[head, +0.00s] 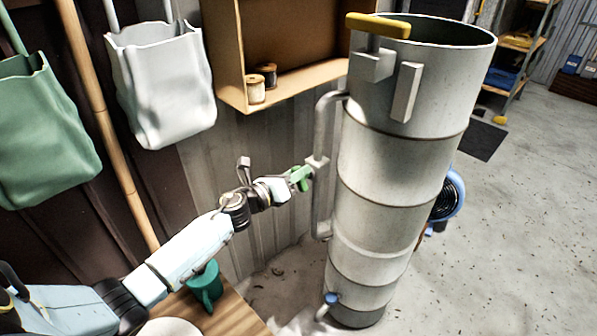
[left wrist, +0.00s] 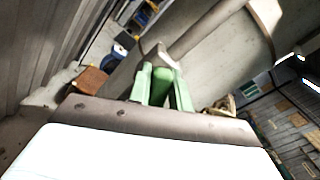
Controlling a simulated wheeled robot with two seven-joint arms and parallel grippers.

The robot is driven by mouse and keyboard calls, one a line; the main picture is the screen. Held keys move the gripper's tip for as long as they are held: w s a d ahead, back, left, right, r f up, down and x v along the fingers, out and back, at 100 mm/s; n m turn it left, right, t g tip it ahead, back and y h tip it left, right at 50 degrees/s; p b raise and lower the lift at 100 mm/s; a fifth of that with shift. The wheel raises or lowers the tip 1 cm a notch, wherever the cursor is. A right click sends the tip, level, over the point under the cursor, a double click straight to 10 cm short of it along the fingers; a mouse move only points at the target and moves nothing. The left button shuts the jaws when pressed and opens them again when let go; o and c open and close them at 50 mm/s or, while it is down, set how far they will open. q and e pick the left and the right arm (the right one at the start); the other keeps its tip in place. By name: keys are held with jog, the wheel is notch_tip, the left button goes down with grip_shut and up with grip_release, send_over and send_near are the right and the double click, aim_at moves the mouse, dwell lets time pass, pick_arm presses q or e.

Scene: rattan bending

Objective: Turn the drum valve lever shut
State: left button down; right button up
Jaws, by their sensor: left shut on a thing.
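A tall grey drum (head: 385,180) stands upright at right of centre in the head view. A grey side pipe (head: 323,125) runs down its left side, with a valve body (head: 316,163) partway along it. My left gripper (head: 299,179) reaches in from the left to this valve. In the left wrist view its two green fingers are shut on a green lever (left wrist: 162,86), with the pipe just beyond. In the head view the lever is hard to tell apart from the green fingers. My right gripper is not in view.
A yellow handle (head: 378,25) tops the drum, and a small blue-ended tap (head: 331,299) is near its foot. A wooden box shelf (head: 303,92) with spools hangs behind. Open floor lies right of the drum.

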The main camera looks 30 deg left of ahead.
pick_arm(q)
jog(key=shift+a+f+n, duration=0.1)
jog(key=shift+n, duration=0.9)
jog(key=n+p, duration=0.1)
jog(key=n, duration=0.1)
jog(key=shift+a+f+n, duration=0.1)
jog(key=shift+f+n, duration=0.05)
jog(key=shift+n, duration=0.25)
jog(key=n, duration=0.2)
jog(key=n+p, duration=0.1)
jog(key=shift+w+a+f, duration=0.1)
jog(key=shift+a+f, duration=0.05)
jog(key=shift+f, duration=0.1)
jog(key=shift+f+n+p, duration=0.25)
jog(key=shift+n+p, duration=0.1)
jog(key=shift+n, duration=1.45)
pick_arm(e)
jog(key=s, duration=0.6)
pick_arm(q)
jog(key=shift+n, duration=0.3)
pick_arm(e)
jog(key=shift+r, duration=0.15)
pick_arm(q)
jog(key=c, duration=1.3)
grip_release()
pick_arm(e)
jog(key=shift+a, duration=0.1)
